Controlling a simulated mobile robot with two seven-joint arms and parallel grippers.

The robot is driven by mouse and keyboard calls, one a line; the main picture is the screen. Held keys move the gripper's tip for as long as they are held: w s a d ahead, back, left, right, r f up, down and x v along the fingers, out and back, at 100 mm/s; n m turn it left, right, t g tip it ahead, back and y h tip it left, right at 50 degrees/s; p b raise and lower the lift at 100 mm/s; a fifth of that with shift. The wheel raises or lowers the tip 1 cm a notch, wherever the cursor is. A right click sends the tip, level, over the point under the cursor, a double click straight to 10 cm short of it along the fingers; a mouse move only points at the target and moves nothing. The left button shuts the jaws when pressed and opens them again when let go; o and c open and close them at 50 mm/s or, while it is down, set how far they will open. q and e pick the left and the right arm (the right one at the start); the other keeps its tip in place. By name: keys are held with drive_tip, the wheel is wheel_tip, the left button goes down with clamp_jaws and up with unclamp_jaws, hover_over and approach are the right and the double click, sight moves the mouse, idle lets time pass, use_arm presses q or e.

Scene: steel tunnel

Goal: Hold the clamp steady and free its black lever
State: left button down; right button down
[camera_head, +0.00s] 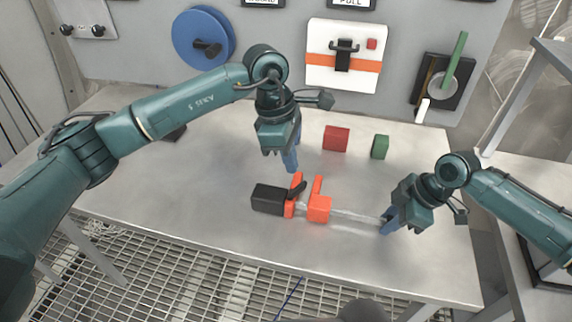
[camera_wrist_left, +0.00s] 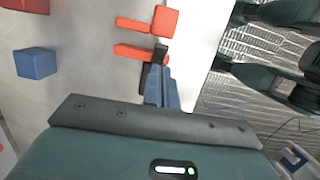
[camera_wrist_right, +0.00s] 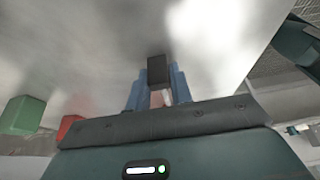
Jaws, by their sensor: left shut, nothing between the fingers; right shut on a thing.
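The clamp lies flat on the steel table, with two orange jaws (camera_head: 319,208), a metal bar (camera_head: 356,218) running right and a black handle (camera_head: 268,198) at its left. Its black lever (camera_head: 298,189) stands at the left jaw; it also shows in the left wrist view (camera_wrist_left: 161,54). My left gripper (camera_head: 293,168) is shut and empty, fingers down just behind the lever; I cannot tell whether they touch. My right gripper (camera_head: 386,229) is shut on the bar's right end, where the right wrist view shows a black end piece (camera_wrist_right: 157,69) between the fingers.
A red block (camera_head: 336,138) and a green block (camera_head: 380,147) stand behind the clamp. A blue block (camera_wrist_left: 35,63) shows in the left wrist view. A panel with a blue wheel (camera_head: 203,38) and an orange-striped switch box (camera_head: 345,57) stands behind the table. Grating lies below the front edge.

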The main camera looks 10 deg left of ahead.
sight(302, 184)
use_arm(q)
wheel_tip(302, 184, up, 7)
drive_tip(key=d, duration=0.2)
drive_tip(key=shift+d, duration=0.35)
use_arm(e)
drive_tip(key=c, duration=1.2)
unclamp_jaws()
drive_tip(key=shift+o, duration=0.2)
